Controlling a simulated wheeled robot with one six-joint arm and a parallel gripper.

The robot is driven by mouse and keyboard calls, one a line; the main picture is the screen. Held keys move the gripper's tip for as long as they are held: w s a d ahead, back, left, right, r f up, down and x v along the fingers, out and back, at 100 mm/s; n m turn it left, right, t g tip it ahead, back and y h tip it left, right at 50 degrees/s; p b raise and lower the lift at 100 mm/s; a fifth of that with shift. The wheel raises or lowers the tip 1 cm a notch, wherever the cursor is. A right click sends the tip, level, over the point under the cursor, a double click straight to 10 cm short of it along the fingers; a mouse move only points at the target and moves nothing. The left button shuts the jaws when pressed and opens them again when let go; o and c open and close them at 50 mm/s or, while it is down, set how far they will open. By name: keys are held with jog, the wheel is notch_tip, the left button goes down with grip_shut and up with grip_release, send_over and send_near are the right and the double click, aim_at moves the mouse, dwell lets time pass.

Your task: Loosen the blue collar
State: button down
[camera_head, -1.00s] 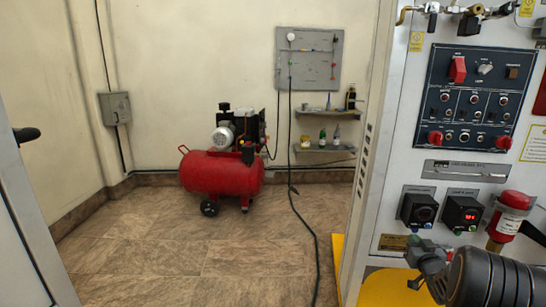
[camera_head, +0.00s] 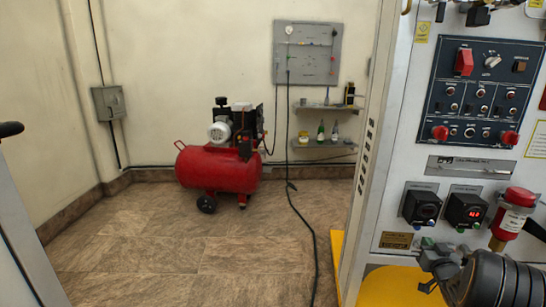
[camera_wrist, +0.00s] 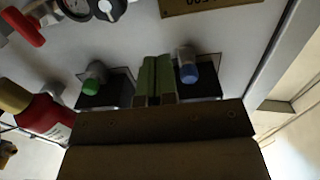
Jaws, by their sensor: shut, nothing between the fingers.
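The blue collar (camera_wrist: 189,73) is a blue ring around a grey knob on a dark box on the panel, in the right half of the wrist view. In the head view it shows small on the left black box (camera_head: 420,207). A similar green collar (camera_wrist: 91,85) sits on the other box, to the left in the wrist view. My gripper (camera_wrist: 154,78) is shut and empty, with its green fingers together between the two collars, nearer the blue one, and apart from it in the picture. In the head view my gripper (camera_head: 428,243) is just below the boxes.
A red cylinder (camera_head: 514,210) with a white label stands out right of the boxes. Red switches (camera_head: 464,62) and knobs fill the panel above. A red compressor (camera_head: 218,170) stands on the open floor to the left, with a hanging black hose (camera_head: 302,221).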

jog(key=s+a, duration=0.1)
jog(key=s, duration=0.1)
jog(key=s+a+r, duration=0.1)
jog(key=s, duration=0.1)
jog(key=shift+s+a, duration=0.1)
jog(key=shift+a, duration=0.2)
